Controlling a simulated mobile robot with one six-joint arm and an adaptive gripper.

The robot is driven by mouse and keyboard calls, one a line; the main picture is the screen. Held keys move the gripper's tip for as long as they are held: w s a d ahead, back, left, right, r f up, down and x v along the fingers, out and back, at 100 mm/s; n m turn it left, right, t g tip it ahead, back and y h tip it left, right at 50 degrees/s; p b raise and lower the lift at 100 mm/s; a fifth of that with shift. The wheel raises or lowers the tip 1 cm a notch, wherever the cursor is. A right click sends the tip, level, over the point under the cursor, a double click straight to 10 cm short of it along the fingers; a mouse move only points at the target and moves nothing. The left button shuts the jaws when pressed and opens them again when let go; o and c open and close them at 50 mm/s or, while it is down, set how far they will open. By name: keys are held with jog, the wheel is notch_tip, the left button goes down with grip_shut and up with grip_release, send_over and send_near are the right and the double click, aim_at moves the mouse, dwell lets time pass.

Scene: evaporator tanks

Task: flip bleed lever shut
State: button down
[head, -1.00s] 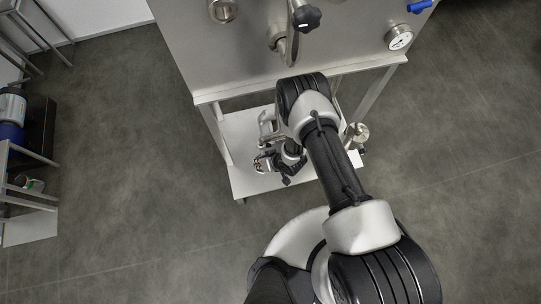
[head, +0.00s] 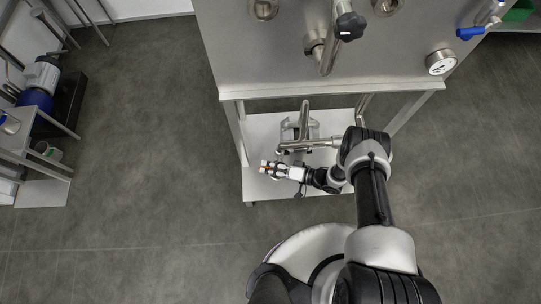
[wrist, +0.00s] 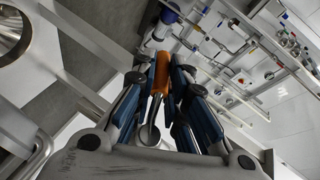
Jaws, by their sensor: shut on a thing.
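My gripper (head: 270,168) is low in front of the tank, over the white lower shelf, pointing left. In the wrist view its blue-padded fingers (wrist: 162,82) are closed on an orange-handled metal piece (wrist: 162,68). A bright metal stem and a round end hang from this piece toward the palm. I cannot tell for sure whether it is the bleed lever or what it is fixed to. A blue lever (head: 470,33) sits on the tank's right side, well apart from my gripper.
The steel tank (head: 270,65) carries a black knob (head: 350,26) and a pressure gauge (head: 441,62). A metal pipe (head: 310,143) crosses above the white shelf (head: 258,190), close to my gripper. A blue motor (head: 36,98) stands far left. The floor between is clear.

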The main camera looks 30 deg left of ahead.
jog(key=shift+a+r+y, duration=0.1)
jog(key=shift+r+y, duration=0.25)
jog(key=shift+y, duration=0.25)
jog(key=shift+w, duration=0.1)
jog(key=c, duration=1.6)
grip_release()
jog(key=v, duration=1.2)
jog(key=shift+f, duration=0.15)
jog(key=shift+c, duration=0.4)
